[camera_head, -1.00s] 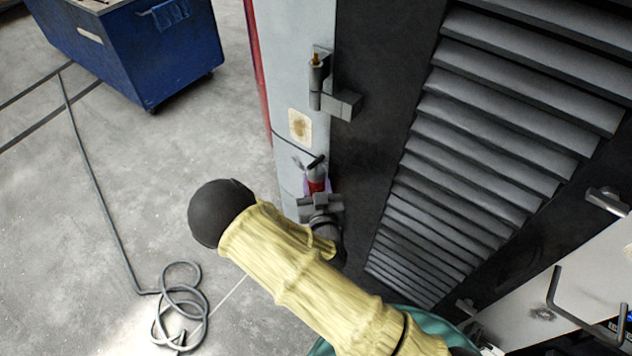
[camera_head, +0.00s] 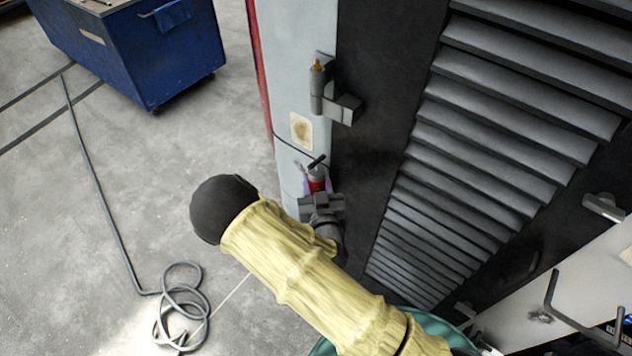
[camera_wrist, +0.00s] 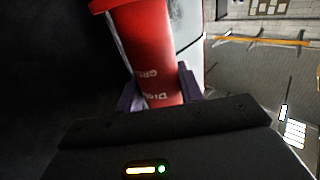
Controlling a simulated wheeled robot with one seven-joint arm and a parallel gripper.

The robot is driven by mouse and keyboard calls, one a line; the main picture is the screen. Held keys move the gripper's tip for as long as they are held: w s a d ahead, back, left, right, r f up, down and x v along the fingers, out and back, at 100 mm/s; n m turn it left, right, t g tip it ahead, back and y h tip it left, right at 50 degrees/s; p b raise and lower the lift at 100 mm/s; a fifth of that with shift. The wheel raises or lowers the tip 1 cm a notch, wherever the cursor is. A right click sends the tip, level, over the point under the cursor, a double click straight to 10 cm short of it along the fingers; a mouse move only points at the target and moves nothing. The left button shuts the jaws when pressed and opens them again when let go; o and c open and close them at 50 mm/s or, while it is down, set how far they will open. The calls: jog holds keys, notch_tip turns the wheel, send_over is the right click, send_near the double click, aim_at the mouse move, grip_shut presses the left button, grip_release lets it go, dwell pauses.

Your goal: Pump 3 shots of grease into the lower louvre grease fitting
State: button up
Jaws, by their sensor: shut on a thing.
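A red grease gun (camera_wrist: 150,60) with white lettering fills the middle of the wrist view. My gripper (camera_wrist: 160,97) is shut around its red barrel, with a purple finger on each side. In the head view the red gun (camera_head: 317,184) shows small, with a dark handle on top, in front of my gripper (camera_head: 320,195) beside the pale body panel. An upper hinge (camera_head: 318,90) with a brass-coloured tip stands above it on the louvre door's edge. The lower fitting is not clearly seen, and whether the gun touches anything there cannot be told.
The dark louvred door (camera_head: 490,140) stands just right of my arm. A pale bent handle (camera_head: 605,207) juts out at the right. A blue wheeled bin (camera_head: 140,50) stands at the back left. A coiled hose (camera_head: 180,305) lies on the open floor at the left.

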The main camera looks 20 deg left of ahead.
aim_at(316, 171)
jog(key=shift+r+p, duration=1.7)
jog(key=shift+r, duration=0.9)
jog(key=s+a+b, duration=0.1)
jog(key=s+a, duration=0.2)
jog(key=s, duration=0.4)
jog(key=shift+s+b, duration=0.15)
jog(key=shift+b, duration=0.25)
